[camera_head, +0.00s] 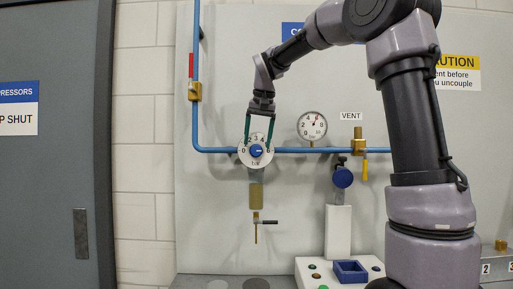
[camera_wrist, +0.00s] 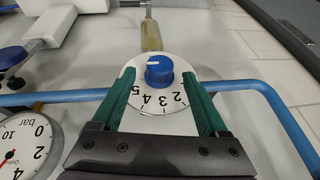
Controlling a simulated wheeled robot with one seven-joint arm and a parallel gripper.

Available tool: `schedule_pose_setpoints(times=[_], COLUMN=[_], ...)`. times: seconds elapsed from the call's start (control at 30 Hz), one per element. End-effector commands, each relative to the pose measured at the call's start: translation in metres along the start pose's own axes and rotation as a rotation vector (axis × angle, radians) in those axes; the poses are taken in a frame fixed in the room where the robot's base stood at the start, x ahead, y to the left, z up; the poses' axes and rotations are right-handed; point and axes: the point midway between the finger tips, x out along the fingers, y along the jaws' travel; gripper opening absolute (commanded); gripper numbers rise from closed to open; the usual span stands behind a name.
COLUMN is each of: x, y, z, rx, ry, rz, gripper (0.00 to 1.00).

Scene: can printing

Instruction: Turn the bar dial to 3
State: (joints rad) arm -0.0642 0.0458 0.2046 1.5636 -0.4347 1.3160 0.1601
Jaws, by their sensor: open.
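The bar dial is a round white plate (camera_head: 243,157) with black numbers and a blue knob (camera_head: 257,151) in its middle, on the blue pipe. In the wrist view the dial plate (camera_wrist: 150,107) shows upside down, with 5, 4, 3 and 2 readable on the near side. My gripper (camera_head: 258,144) reaches down over the dial from above. In the wrist view my gripper (camera_wrist: 158,76) is open, its green fingers on either side of the knob, with visible gaps.
A white pressure gauge (camera_head: 312,125) with a red needle is right of the dial. A brass valve with a yellow handle (camera_head: 365,170) is under the VENT label. Below the dial hang an amber bowl (camera_head: 256,196) and a small black-handled tap (camera_head: 264,222). A blue round knob (camera_head: 343,178) is lower right.

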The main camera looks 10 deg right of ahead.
Motion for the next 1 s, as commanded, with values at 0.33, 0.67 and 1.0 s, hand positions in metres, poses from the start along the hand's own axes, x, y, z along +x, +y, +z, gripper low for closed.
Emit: schedule_pose_setpoints(times=[0.33,0.67,1.0], x=[0.03,0.03,0.029], y=[0.0,0.0,0.0], z=[0.0,0.0,-0.001], rx=[0.0,0.0,0.0], ry=[0.0,0.001,0.002], rz=[-0.001,-0.001,0.001], gripper=[0.77,0.38,0.0])
